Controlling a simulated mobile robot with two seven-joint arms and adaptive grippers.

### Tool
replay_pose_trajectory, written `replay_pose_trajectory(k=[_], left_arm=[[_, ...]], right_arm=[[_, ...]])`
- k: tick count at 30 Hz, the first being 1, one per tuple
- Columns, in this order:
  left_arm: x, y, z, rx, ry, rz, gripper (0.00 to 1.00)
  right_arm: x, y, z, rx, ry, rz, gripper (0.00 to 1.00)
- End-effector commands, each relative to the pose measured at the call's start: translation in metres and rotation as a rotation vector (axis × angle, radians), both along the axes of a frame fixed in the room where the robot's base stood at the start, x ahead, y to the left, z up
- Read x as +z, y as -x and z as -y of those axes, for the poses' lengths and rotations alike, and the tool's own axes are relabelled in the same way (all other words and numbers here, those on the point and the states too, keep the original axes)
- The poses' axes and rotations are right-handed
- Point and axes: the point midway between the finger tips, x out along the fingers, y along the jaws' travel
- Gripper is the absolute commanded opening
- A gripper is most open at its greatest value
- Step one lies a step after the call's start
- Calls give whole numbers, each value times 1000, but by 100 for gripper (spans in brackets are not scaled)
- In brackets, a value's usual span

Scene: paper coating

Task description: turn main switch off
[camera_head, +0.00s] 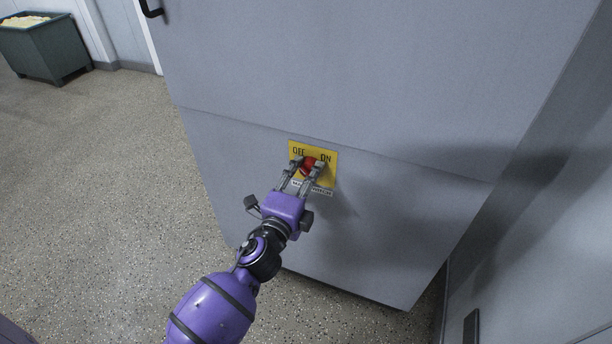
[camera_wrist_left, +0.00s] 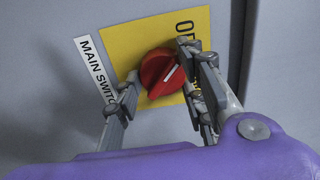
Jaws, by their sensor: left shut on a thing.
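The main switch is a red rotary knob (camera_head: 308,163) on a yellow plate (camera_head: 331,178) on the front of a grey cabinet. The plate reads OFF at left and ON at right in the head view. My left gripper (camera_head: 307,165) is shut on the knob, one finger on each side. In the left wrist view the red knob (camera_wrist_left: 160,74) sits between the fingers; its white mark slants up and right, toward the OFF lettering (camera_wrist_left: 184,25). The ON lettering is mostly hidden by a finger there. The MAIN SWITCH label (camera_wrist_left: 95,70) is beside the plate. My right gripper is not in view.
The grey cabinet (camera_head: 350,70) fills the middle, with a black handle (camera_head: 151,11) at its upper left. A dark green bin (camera_head: 45,50) stands at the far left. The speckled floor (camera_head: 110,180) left of the cabinet is clear. A grey wall or panel (camera_head: 560,240) stands at right.

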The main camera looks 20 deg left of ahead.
Motion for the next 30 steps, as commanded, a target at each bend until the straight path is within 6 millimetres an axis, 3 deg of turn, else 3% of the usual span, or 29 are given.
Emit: replay_pose_trajectory(k=[1, 5, 6, 9, 20, 30], left_arm=[[-9, 2, -2, 6, 2, -16, 11], [-9, 2, -2, 6, 2, -16, 11], [-9, 2, -2, 6, 2, -16, 42], [-8, 2, -2, 5, 2, -14, 52], [-4, 7, -1, 2, 1, -8, 52], [-5, 73, -3, 4, 3, -10, 52]], right_arm=[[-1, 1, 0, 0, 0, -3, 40], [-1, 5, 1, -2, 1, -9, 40], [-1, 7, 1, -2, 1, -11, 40], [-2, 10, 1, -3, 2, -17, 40], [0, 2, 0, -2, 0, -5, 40], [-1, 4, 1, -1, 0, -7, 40]])
